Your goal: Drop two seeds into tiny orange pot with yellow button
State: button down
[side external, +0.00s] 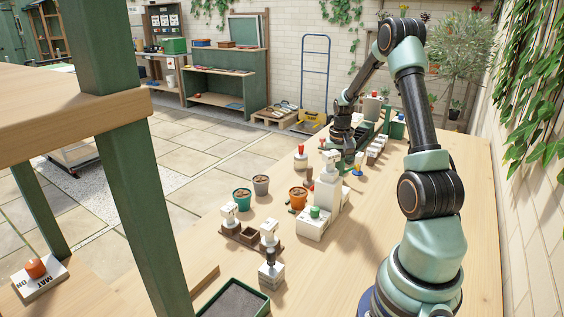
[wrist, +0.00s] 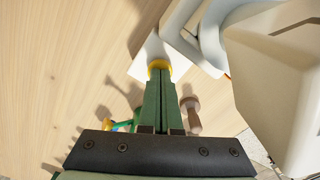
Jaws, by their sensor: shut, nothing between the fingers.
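The tiny orange pot (side external: 298,200), with dark fill, stands on the table left of the white dispenser blocks in the side view. In the wrist view the yellow button (wrist: 157,65) sits on a white base, partly covered by my fingertips. My gripper (wrist: 160,75) is shut, its two green fingers together, with the tips over the button and seemingly against it. I cannot tell how far the button is pressed. In the side view my gripper's fingers are hard to make out. Seeds cannot be told apart inside the pot.
A teal pot (side external: 242,199) and a grey pot (side external: 261,185) stand left of the orange pot. A white block with a green button (side external: 315,212) is in front. A large white body (wrist: 285,85) stands close beside my fingers. The near right tabletop is clear.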

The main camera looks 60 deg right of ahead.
jog(key=shift+r, duration=1.3)
jog(key=shift+f, duration=0.1)
jog(key=shift+f, duration=0.35)
jog(key=shift+f, duration=0.35)
jog(key=shift+f, duration=0.35)
jog(key=shift+r, duration=1.2)
